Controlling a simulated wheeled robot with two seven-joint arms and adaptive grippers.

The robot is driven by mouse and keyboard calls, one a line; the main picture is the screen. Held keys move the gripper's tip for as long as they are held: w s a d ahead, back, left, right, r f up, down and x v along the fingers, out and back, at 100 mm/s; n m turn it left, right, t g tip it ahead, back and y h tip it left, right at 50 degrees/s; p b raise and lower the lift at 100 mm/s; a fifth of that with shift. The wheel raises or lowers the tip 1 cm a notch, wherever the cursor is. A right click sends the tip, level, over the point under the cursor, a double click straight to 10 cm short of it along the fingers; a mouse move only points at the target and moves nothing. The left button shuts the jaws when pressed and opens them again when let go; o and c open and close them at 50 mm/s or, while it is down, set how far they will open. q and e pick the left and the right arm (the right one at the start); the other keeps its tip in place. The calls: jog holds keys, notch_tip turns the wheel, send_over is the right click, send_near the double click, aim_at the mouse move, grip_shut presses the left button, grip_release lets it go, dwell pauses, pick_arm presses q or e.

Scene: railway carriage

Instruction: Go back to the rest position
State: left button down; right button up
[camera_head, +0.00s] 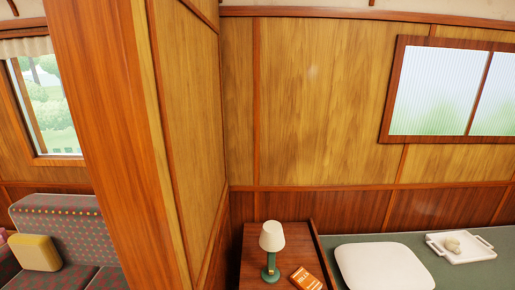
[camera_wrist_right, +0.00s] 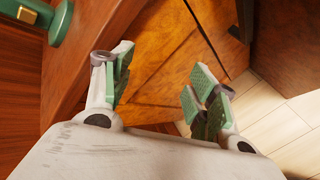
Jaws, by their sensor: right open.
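My right gripper (camera_wrist_right: 158,88) shows in the right wrist view with its green-padded fingers spread apart and nothing between them. It hangs beside a wooden cabinet, with the cabinet's wooden face and the pale floor beyond the fingers. Neither gripper shows in the head view, and my left gripper is not in view at all.
A wooden bedside cabinet (camera_head: 254,240) carries a green lamp (camera_head: 271,245) and an orange book (camera_head: 305,278). Right of it is a green bed with a white pillow (camera_head: 384,267) and a white tray (camera_head: 485,253). A wooden partition (camera_head: 110,120) stands left; pale floor (camera_wrist_right: 285,120) shows at the wrist.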

jog(key=s+d+f+m+g+y, duration=0.1)
jog(key=s+d+f+m+g, duration=0.25)
jog(key=s+f+m, duration=0.45)
jog(key=s+d+f+m+g, duration=0.2)
jog(key=s+d+f+m, duration=0.3)
jog(key=s+f+m, duration=0.3)
jog(key=s+d+f+m+g, duration=0.1)
jog(key=s+f, duration=0.1)
jog(key=s, duration=0.9)
jog(key=s+d+f+m+g, duration=0.1)
jog(key=s+f+g, duration=0.1)
jog(key=s, duration=0.9)
jog(key=s+d+f+m+g, duration=0.1)
jog(key=s+f, duration=0.3)
jog(key=s, duration=0.8)
jog(key=shift+d+m, duration=0.2)
jog(key=shift+m, duration=0.4)
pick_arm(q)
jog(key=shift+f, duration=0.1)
pick_arm(e)
jog(key=shift+f, duration=0.1)
jog(key=shift+w, duration=0.1)
